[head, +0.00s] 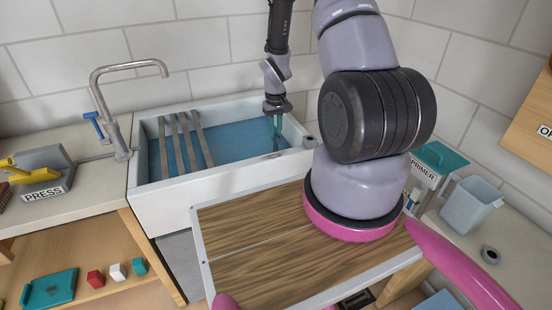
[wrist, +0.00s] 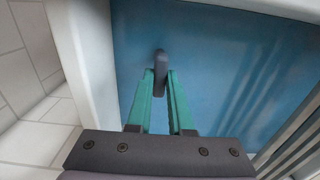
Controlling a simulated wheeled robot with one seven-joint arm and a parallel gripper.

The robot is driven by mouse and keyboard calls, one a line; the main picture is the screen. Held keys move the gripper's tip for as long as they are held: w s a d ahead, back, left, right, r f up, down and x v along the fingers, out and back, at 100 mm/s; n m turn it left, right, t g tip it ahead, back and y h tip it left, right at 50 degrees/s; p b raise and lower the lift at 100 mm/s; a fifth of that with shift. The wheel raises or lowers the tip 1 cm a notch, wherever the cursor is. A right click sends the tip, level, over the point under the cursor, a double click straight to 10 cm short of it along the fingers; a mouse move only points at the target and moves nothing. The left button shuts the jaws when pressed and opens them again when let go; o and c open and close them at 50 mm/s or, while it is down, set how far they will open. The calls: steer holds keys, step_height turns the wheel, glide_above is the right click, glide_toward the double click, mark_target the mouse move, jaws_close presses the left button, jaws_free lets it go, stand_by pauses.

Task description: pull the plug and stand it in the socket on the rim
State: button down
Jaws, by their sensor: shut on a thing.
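My gripper (head: 277,132) reaches down into the white sink (head: 172,208) near its right end. In the wrist view, its two green fingers (wrist: 160,84) are shut on the dark grey plug (wrist: 161,62), whose upper part shows between and beyond the fingertips. Blue water (head: 235,143) fills the sink around it. The plug's lower end is hard to make out, so I cannot tell whether it sits in the drain. A small grey round piece on the sink's right rim (head: 310,141) looks like the socket, partly beside my arm.
Grey slats (head: 183,146) lie across the sink's left part. A tap (head: 118,110) stands at its left end. The PRESS block (head: 42,172) is on the left counter. A PRIMER box (head: 436,165), a clear jug (head: 468,207) and a grey ring (head: 490,255) are on the right.

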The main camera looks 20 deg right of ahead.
steer(key=shift+r, duration=2.45)
